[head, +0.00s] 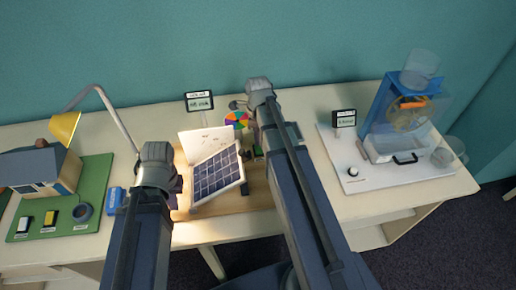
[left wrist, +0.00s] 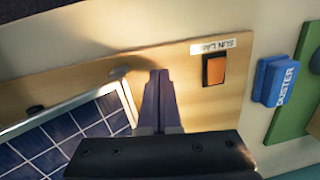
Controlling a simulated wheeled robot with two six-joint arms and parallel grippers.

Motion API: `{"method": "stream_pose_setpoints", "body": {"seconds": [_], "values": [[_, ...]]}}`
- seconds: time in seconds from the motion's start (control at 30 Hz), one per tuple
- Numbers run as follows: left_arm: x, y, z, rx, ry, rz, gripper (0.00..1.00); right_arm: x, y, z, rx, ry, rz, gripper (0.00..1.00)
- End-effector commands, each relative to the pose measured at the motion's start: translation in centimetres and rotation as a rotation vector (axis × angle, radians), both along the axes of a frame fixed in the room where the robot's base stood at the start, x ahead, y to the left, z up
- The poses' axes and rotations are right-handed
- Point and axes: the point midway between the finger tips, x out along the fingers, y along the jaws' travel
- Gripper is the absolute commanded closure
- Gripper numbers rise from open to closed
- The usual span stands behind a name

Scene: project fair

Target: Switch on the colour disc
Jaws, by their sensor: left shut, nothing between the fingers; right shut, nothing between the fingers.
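The colour disc (head: 237,119), a small wheel of bright segments, stands at the back of a wooden board (head: 255,196), partly behind my right arm. A blue solar panel (head: 217,174) tilts in front of it; its corner also shows in the left wrist view (left wrist: 75,140). My left gripper (head: 177,186) is shut and empty beside the panel's left edge. In the left wrist view its fingertips (left wrist: 158,74) are over the board, left of an orange switch (left wrist: 214,69) with a partly legible "SUN" label. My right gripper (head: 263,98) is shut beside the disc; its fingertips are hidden.
A white board (head: 340,170) with a knob and blue-framed apparatus (head: 385,105) is at right. A small sign (head: 199,101) stands behind the panel.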

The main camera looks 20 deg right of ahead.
Motion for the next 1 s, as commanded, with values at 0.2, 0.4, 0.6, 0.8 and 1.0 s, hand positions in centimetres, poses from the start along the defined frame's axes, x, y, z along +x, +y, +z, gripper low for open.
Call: {"method": "stream_pose_setpoints", "body": {"seconds": [0.2,0.4,0.6,0.8,1.0], "values": [[0.0,0.0,1.3,0.0,0.0,0.0,1.0,-0.1,0.0,1.3,0.0,0.0,0.001,1.0],[0.0,0.0,2.9,0.0,0.0,0.0,1.0,0.0,0.0,2.9,0.0,0.0,0.0,1.0],[0.0,0.0,4.4,0.0,0.0,0.0,1.0,0.0,0.0,4.4,0.0,0.0,0.0,1.0],[0.0,0.0,5.9,0.0,0.0,0.0,1.0,0.0,0.0,5.9,0.0,0.0,0.0,1.0],[0.0,0.0,7.1,0.0,0.0,-0.001,1.0,0.0,0.0,7.1,0.0,0.0,0.0,1.0]]}}
